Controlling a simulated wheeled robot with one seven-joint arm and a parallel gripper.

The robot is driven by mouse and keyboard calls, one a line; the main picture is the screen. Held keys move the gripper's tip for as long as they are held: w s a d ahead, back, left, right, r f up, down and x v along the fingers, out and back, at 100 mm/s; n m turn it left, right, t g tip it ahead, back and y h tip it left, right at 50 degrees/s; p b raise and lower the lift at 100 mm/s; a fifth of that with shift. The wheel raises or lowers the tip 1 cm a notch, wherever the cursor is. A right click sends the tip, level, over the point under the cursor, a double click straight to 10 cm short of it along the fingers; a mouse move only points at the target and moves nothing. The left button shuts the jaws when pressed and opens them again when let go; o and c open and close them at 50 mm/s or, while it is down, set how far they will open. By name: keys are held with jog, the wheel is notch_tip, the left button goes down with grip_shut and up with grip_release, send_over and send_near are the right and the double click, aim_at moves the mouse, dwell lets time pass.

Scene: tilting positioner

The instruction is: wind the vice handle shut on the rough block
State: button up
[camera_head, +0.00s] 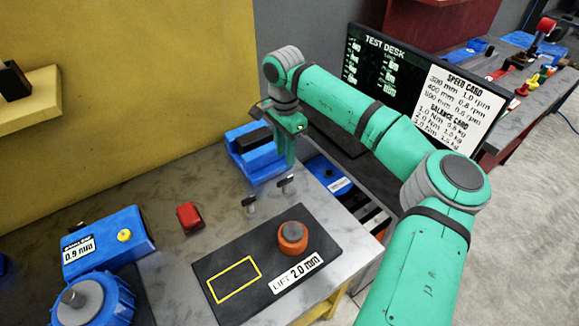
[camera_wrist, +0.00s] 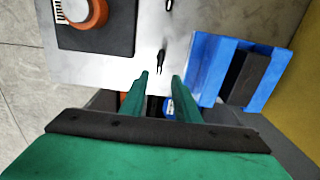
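A blue vice-like fixture (camera_head: 262,160) stands at the back of the grey bench. A dark block (camera_head: 253,140) sits in its channel; I cannot tell whether the jaws touch it. In the wrist view the fixture (camera_wrist: 207,68) and the dark block (camera_wrist: 243,77) are at the right. My gripper (camera_head: 290,163) points down at the fixture's right side in the head view. In the wrist view my gripper (camera_wrist: 160,85) has its two green fingers apart, with nothing held between them. I cannot make out the vice handle for certain; my gripper hides part of the fixture.
Two small dark T-shaped pieces (camera_head: 286,184) (camera_head: 249,204) stand on the bench in front. A black plate (camera_head: 228,268) carries an orange round part (camera_head: 293,238). A red block (camera_head: 190,216) and a blue box (camera_head: 108,243) stand left. A yellow wall (camera_head: 120,110) rises behind.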

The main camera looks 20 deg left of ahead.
aim_at(286, 178)
notch_tip(286, 178, down, 10)
jog(key=shift+f, duration=0.2)
dwell(0.3)
jog(key=shift+c, duration=0.2)
jog(key=shift+w, duration=0.1)
jog(key=c, duration=0.5)
jog(key=shift+a, duration=0.2)
grip_shut()
